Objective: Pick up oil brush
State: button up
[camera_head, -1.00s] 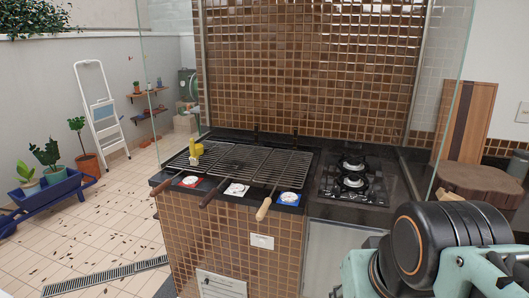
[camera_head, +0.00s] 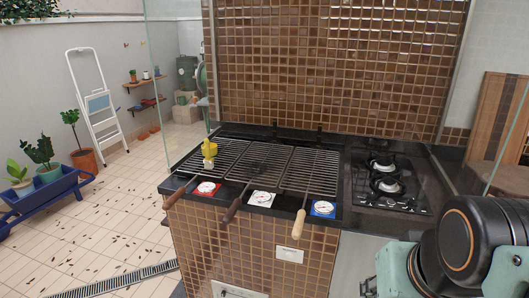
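A small yellow object (camera_head: 209,148) with a pale lower end stands on the left grill grate, near its back. It may be the oil brush, but it is too small to tell for sure. Three grill grates (camera_head: 258,165) lie side by side on the counter, with handles sticking out over the front edge. The right handle (camera_head: 298,224) is light wood and the other two are dark. My arm shows at the lower right, in front of the counter and apart from the yellow object. My gripper is not in view.
A black gas hob (camera_head: 388,185) is set into the dark counter right of the grates. Glass panels (camera_head: 160,80) stand at both sides. A blue planter cart (camera_head: 45,197) and a white stepladder (camera_head: 95,98) stand at the left.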

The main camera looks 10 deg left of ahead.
aim_at(207, 161)
jog(key=i+j, duration=0.2)
jog(key=j, duration=0.15)
jog(key=i+j+z, duration=0.1)
jog(key=j, duration=0.25)
jog(key=i+j, duration=0.5)
jog(key=j, duration=0.3)
jog(key=i+j+z, duration=0.1)
jog(key=j, duration=0.25)
jog(key=i+j, duration=0.25)
jog(key=j, duration=0.15)
